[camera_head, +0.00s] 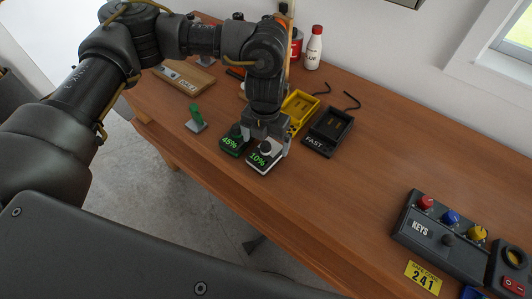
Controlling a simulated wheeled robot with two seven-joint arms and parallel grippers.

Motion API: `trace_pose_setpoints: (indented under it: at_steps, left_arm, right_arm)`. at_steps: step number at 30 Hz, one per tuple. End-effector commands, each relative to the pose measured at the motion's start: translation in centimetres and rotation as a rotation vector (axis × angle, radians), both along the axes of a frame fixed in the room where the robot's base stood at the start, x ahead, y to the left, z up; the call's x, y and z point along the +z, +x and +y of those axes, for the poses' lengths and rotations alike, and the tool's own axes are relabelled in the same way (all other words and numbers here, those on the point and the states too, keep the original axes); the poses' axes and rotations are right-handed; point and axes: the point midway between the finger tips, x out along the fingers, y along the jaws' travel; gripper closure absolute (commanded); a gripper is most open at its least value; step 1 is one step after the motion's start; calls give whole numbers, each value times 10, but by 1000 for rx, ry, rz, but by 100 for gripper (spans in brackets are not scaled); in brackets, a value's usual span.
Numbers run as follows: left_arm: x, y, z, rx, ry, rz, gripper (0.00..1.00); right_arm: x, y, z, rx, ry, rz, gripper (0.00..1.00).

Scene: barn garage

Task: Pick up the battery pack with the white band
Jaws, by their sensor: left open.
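The battery pack with the white band (261,161) sits on the wooden bench, its green display reading 10%. A second, dark pack (231,144) reading 45% stands close on its left. My left gripper (267,145) points down from above, open, with its fingers on either side of the top of the white-banded pack. The gripper covers the pack's back part, and I cannot tell whether the fingers touch it. My right gripper is out of view.
Behind and right are a black charger marked FAST (328,132) and a yellow charger (299,108). A white bottle (313,48) is at the back. A KEYS button box (437,236) is front right; the bench between is clear.

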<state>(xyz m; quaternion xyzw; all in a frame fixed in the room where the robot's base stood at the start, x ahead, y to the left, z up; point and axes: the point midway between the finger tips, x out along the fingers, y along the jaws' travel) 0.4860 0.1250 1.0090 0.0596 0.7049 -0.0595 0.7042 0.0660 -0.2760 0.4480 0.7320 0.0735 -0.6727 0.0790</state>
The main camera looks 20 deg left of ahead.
Motion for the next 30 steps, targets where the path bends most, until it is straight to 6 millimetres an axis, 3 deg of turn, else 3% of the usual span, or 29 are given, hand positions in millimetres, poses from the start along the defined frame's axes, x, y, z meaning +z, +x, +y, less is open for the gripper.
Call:
trace_pose_setpoints:
  at_steps: [7,12,21,30]
  left_arm:
    - [-25,-3,-2,4,-1,6,5]
    - [-46,-2,-2,3,-1,2,5]
    - [-51,-2,-2,1,-1,0,6]
    - [-50,-2,-2,1,-2,0,45]
  right_arm:
    - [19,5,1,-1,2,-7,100]
    - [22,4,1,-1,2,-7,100]
    - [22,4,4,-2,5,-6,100]
    - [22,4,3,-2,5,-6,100]
